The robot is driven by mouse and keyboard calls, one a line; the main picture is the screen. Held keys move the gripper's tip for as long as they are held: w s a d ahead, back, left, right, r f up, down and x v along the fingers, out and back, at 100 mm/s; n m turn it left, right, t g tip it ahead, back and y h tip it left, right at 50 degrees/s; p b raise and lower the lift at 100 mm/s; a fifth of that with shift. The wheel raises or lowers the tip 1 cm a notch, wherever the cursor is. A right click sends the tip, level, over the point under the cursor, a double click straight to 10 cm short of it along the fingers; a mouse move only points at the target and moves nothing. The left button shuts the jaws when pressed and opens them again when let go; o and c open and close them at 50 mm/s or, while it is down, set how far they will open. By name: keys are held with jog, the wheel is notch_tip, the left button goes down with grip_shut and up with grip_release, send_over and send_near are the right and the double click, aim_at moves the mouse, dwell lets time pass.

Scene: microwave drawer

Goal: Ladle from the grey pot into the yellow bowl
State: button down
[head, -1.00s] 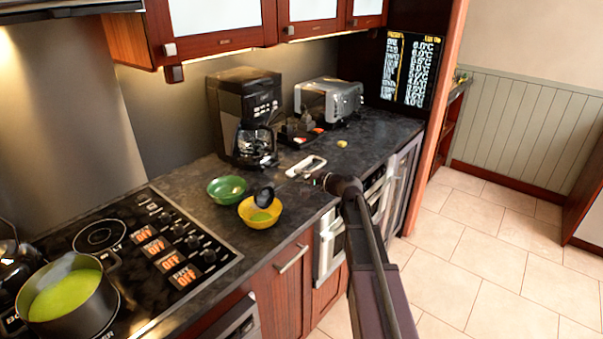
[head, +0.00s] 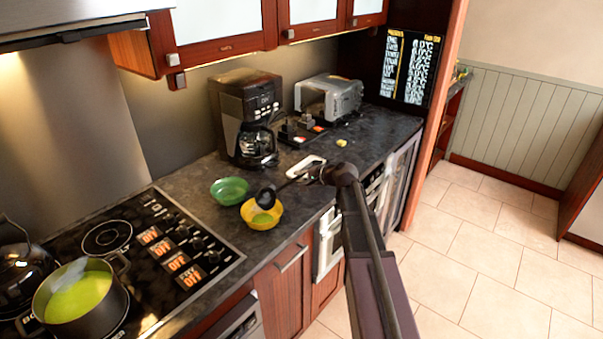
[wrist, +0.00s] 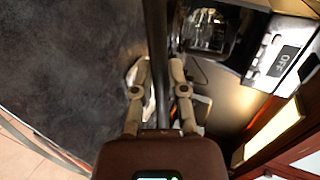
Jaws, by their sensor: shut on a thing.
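The grey pot (head: 97,315) stands on the stove at the lower left, with green soup (head: 78,298) in it. The yellow bowl (head: 272,222) stands on the dark counter and has some green soup in its bottom. The black ladle (head: 266,198) has its cup over the back part of the yellow bowl. Its handle runs right and up to my gripper (head: 316,173). In the wrist view my gripper (wrist: 160,75) is shut on the dark handle (wrist: 157,40). The inside of the ladle's cup cannot be made out.
A green bowl (head: 229,190) stands just left of the yellow bowl. A coffee maker (head: 246,118) and a toaster (head: 328,98) stand behind. A white object (head: 306,165) lies on the counter near my gripper. Cabinets (head: 220,25) hang above.

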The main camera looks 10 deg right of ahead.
jog(key=shift+r+g+h+p, duration=0.25)
jog(key=shift+g+h+p, duration=0.45)
jog(key=shift+p, duration=0.7)
jog(key=shift+r+g+h+p, duration=0.25)
jog(key=shift+g+h+p, duration=0.4)
jog(key=shift+p, duration=0.75)
jog(key=shift+g+p, duration=0.35)
jog(key=shift+p, duration=0.1)
jog(key=shift+w+r+g+h+p, duration=0.1)
jog(key=shift+r+g+h+p, duration=0.2)
jog(key=shift+g+h+p, duration=0.65)
jog(key=g+h+p, duration=0.1)
jog(key=g+p, duration=0.1)
jog(key=g+h+p, duration=0.1)
jog(key=g+p, duration=0.1)
jog(key=shift+w+r, duration=0.1)
jog(key=shift+r, duration=0.25)
jog(key=shift+g+h, duration=0.4)
jog(key=shift+g, duration=0.05)
jog(key=shift+s, duration=0.2)
jog(key=shift+f, duration=0.1)
